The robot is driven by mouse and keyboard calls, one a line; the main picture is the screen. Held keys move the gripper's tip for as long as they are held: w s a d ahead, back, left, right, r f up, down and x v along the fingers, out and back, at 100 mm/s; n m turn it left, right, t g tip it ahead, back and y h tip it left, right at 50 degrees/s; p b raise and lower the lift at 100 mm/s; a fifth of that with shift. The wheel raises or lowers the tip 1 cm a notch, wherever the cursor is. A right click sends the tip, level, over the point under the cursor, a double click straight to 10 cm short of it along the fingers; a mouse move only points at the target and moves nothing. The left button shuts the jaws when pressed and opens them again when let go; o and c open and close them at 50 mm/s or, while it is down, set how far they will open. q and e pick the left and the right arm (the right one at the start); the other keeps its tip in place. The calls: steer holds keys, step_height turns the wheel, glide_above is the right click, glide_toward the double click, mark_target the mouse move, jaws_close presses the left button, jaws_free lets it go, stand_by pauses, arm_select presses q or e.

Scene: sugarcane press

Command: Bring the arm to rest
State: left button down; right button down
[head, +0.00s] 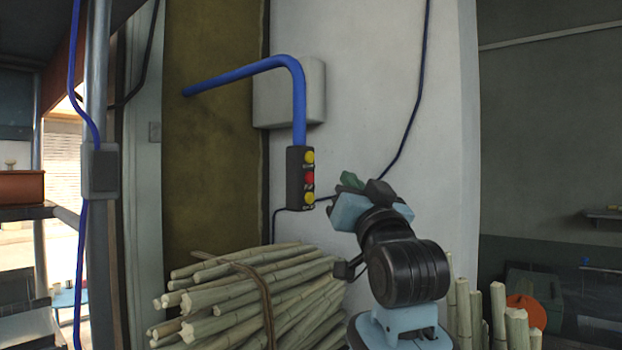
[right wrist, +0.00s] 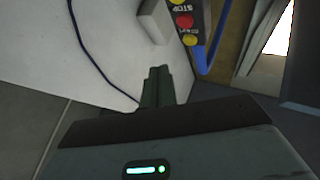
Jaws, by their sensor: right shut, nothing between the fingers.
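My right arm (head: 405,265) comes up from the lower right in the head view, in front of the white wall. Its gripper (head: 350,183) is raised and shut with nothing in it. In the right wrist view the fingers of the right gripper (right wrist: 158,88) lie together. The gripper is to the right of a black control box (head: 300,178) with yellow and red buttons and appears apart from it. The box also shows in the right wrist view (right wrist: 186,22), past the fingers. My left gripper is not in view.
A tied bundle of cane stalks (head: 250,300) lies below the control box. More upright stalks (head: 515,325) and an orange round thing (head: 528,312) stand at the lower right. A blue pipe (head: 298,100) holds the box. A dark cable (head: 415,110) runs down the wall (head: 360,80).

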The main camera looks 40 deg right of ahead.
steer(key=w+a+f+n+g+y, duration=0.1)
steer(key=w+f+n+y, duration=0.15)
steer(key=f, duration=0.45)
steer(key=w+a+f+n+y, duration=0.1)
steer(key=w+a+f, duration=0.1)
steer(key=w+f, duration=0.35)
steer(key=w+a+f+n+g+y, duration=0.1)
steer(key=f, duration=0.7)
steer(key=s+a+f+n+g+y, duration=0.1)
steer(key=a+f+g, duration=0.1)
steer(key=f, duration=0.9)
steer(key=a+f+n+g+y, duration=0.1)
steer(key=a+f+n+y, duration=0.15)
steer(key=f, duration=0.75)
steer(key=s+a+f+g+y, duration=0.1)
steer(key=s+a+f+g, duration=0.1)
steer(key=s+f, duration=0.55)
steer(key=s+a+f+n+g, duration=0.15)
steer(key=s+f, duration=0.25)
steer(key=f, duration=0.6)
steer(key=s+a+f+m+g+y, duration=0.1)
steer(key=s+a+f+g, duration=0.15)
steer(key=s+f, duration=0.5)
steer(key=s+a+f+g, duration=0.1)
steer(key=s+a+f, duration=0.2)
steer(key=s+f, duration=0.6)
steer(key=shift+s+f+n, duration=0.25)
steer(key=shift+s+n, duration=0.1)
steer(key=shift+s, duration=0.85)
steer(key=shift+a, duration=0.1)
